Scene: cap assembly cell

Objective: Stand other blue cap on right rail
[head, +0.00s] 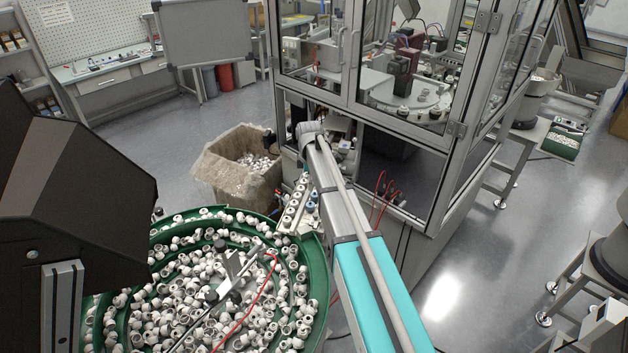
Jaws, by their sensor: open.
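A short rail (293,209) carries a row of white caps with dark centres. It lies to the left of my arm, beyond the green bowl. A small bluish spot (311,205) shows just right of this row; it may be a blue cap, but it is too small to tell. A second rail on the right cannot be made out clearly beside my arm. My grey arm (365,225) reaches from the bottom right towards the enclosure and covers part of this area. Its far joint (307,130) is above the rail area. My gripper's fingers cannot be made out.
A green bowl feeder (322,258) full of white caps fills the lower left. A lined bin (215,175) with white parts stands behind it. A glazed enclosure (455,132) is close beyond my arm. A teal housing (350,285) lies under it.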

